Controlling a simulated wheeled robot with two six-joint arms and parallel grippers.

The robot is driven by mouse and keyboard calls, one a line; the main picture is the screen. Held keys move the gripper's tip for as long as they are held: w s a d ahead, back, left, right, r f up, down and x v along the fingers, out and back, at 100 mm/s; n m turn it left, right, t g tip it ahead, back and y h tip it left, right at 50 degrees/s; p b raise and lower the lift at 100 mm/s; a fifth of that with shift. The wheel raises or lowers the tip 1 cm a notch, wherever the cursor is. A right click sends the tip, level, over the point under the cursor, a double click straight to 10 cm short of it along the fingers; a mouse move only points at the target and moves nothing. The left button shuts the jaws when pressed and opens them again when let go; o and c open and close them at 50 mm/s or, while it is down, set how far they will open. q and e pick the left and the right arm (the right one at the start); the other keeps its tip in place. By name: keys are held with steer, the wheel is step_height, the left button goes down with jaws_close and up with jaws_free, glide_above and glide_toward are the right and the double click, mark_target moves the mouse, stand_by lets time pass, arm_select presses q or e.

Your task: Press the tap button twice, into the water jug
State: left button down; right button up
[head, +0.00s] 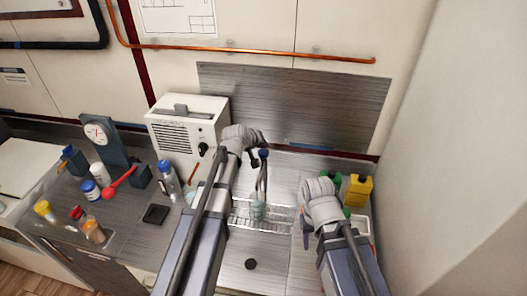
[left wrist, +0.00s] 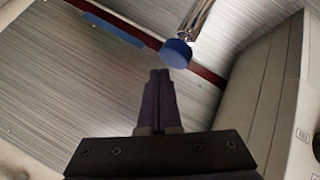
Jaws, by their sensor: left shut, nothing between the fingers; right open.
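The tap (head: 262,175) is a slim metal post with a blue button (head: 263,153) on top, at the back of the sink. In the left wrist view the blue button (left wrist: 176,53) sits just beyond my fingertips, slightly to the right, with a visible gap. My left gripper (left wrist: 160,72) is shut and empty; in the head view it (head: 252,157) is just left of the button. The clear water jug (head: 258,211) stands on the drain rack below the tap. My right gripper (head: 305,238) is open, low at the right of the sink, partly hidden by its arm.
A white vented box (head: 185,125) stands left of the tap. A clear bottle (head: 168,178), scale (head: 103,140), red spoon (head: 120,181) and small jars crowd the left counter. A yellow container (head: 358,190) stands right of the sink. A wall closes the right side.

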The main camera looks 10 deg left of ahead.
mark_target(263, 154)
arm_select(q)
steer(key=shift+r+p, duration=2.45)
steer(key=shift+r, duration=0.1)
steer(key=shift+f, duration=0.1)
steer(key=s+d+f+m+g+b, duration=0.4)
steer(key=s+d+f+b, duration=0.3)
steer(key=s+f, duration=0.5)
steer(key=s+d+f+m+g+y+b, duration=0.1)
steer(key=s+f+m+g+y+b, duration=0.1)
steer(key=s, duration=0.7)
steer(key=s+d+f+m+g+y+b, duration=0.1)
steer(key=s+f+m+g+y+b, duration=0.1)
steer(key=s, duration=0.8)
step_height(263, 154, down, 3)
steer(key=shift+s+d+r+m+g+b, duration=0.15)
steer(key=shift+d+m+g+b, duration=0.05)
steer(key=shift+m+g+b, duration=0.45)
